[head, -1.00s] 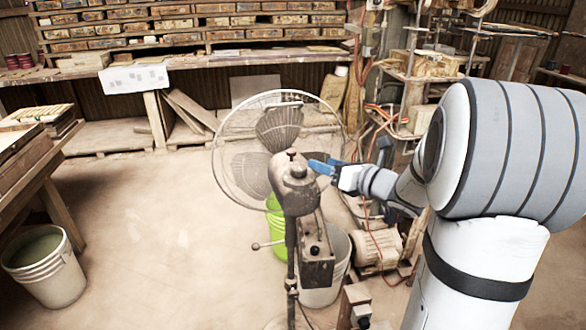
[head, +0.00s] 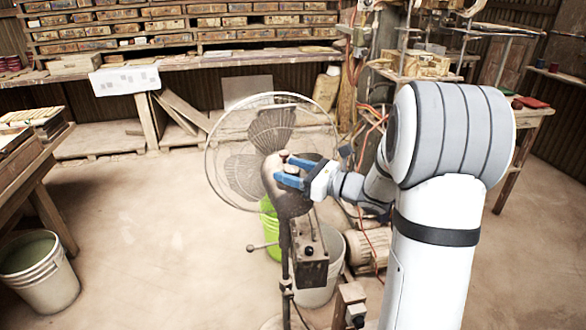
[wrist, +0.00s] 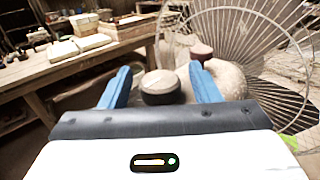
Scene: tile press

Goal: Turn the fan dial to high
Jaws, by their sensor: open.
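The fan (head: 272,125) stands in the middle of the head view, its wire cage facing away from me. Its rounded motor housing (head: 290,203) faces me. In the wrist view a round dial (wrist: 160,87) with a pale top and dark side sits between my two blue fingers. A dark red knob (wrist: 201,52) stands just beyond it. My gripper (head: 283,170) is open at the top of the housing; in the wrist view its fingers (wrist: 160,70) stand apart, with gaps showing beside the dial. Any markings on the dial are not readable.
A box with a dark knob (head: 308,250) hangs on the fan's pole. A green bucket (head: 270,228) and a white bucket (head: 325,280) stand behind the pole. A motor (head: 368,248) lies to the right. The floor at left is clear up to a white bucket (head: 40,275).

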